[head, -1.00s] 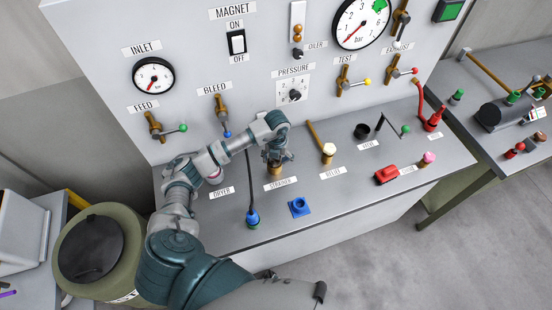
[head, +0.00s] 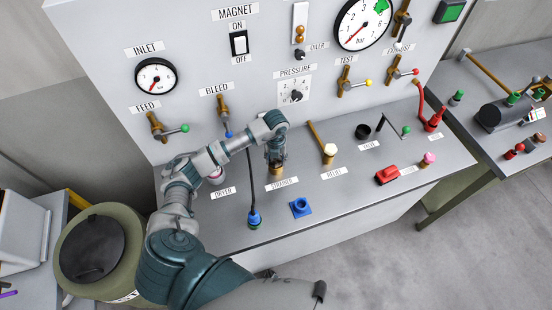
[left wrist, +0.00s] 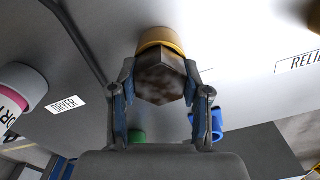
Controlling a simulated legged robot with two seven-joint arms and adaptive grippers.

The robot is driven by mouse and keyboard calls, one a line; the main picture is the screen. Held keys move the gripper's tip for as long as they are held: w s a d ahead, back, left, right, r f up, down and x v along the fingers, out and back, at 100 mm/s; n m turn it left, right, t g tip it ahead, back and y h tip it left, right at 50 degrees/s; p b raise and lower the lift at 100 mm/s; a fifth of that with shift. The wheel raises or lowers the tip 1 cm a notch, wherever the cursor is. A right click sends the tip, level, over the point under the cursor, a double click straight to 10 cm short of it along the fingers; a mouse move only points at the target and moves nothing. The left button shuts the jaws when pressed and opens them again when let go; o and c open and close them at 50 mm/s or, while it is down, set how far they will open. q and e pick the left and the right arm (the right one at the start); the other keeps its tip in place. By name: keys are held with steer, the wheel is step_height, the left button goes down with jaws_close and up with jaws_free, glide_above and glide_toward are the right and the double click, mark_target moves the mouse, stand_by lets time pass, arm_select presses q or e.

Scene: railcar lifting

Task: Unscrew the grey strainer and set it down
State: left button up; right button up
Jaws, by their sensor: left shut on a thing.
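The grey strainer (left wrist: 160,80) is a dark, mottled hexagonal piece between the two fingers of my left gripper (head: 276,157) in the left wrist view. The fingers press on its opposite sides. A brass seat (left wrist: 160,37) is right against the strainer's far end, and I cannot tell whether the two are still joined. In the head view the brass seat (head: 276,170) stands on the bench behind the STRAINER label (head: 282,183), directly below the gripper. The gripper hides most of the strainer there. My right gripper is not in view.
The white-and-pink dryer (head: 216,176) stands left of the strainer. The brass relief valve (head: 329,150) stands to the right. A blue square socket (head: 300,207) and a blue-ended hose (head: 254,217) are in front. Bare bench lies right of the blue socket.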

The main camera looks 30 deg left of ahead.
arm_select(q)
steer(key=n+p, duration=0.1)
steer(key=n, duration=0.1)
steer(key=shift+s+n, duration=0.1)
steer(key=shift+n, duration=0.3)
steer(key=n+p, duration=0.2)
steer(key=n, duration=0.2)
steer(key=n+p, duration=0.3)
steer(key=n, duration=0.2)
steer(key=shift+r, duration=0.1)
steer(key=shift+n, duration=1)
steer(key=o, duration=1)
